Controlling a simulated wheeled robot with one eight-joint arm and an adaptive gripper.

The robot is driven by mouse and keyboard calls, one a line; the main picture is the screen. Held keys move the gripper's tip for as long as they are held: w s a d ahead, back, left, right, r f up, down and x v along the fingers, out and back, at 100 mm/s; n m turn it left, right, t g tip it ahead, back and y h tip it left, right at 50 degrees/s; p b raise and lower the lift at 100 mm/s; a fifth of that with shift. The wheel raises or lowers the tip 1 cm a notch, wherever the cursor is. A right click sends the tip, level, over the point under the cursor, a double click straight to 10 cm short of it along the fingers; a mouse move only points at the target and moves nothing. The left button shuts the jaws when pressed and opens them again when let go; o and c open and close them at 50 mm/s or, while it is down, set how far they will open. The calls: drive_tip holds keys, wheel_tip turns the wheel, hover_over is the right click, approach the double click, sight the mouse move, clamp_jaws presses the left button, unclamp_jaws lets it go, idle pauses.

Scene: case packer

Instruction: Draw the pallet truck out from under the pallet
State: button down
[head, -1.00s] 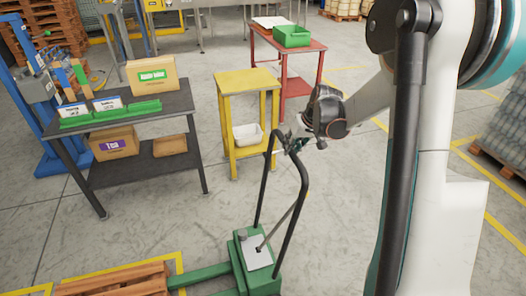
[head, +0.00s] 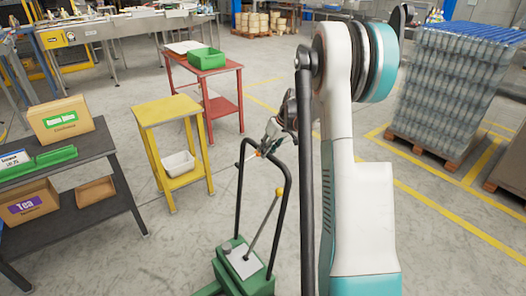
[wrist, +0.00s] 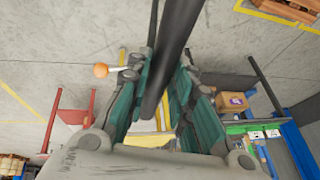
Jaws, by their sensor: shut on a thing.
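The green pallet truck (head: 262,284) stands on the floor at the bottom centre of the head view, its forks mostly cut off by the lower edge. Its black looped handle (head: 238,190) rises upright, with an orange-knobbed lever beside it. My gripper (head: 272,138) is at the top bar of the handle. In the wrist view the dark handle bar (wrist: 178,45) runs between the fingers (wrist: 158,95), which are shut on it. A wooden pallet (wrist: 290,10) shows at the top right corner of the wrist view; the head view does not show it.
A yellow table (head: 168,110) with a white bin, a red table (head: 202,62) with a green crate and a dark bench (head: 85,155) with boxes stand on the left. A wrapped bottle pallet (head: 455,95) stands at the right. Grey floor between is clear.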

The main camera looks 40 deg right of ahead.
drive_tip(key=c, duration=1.4)
unclamp_jaws()
drive_tip(key=v, duration=1.2)
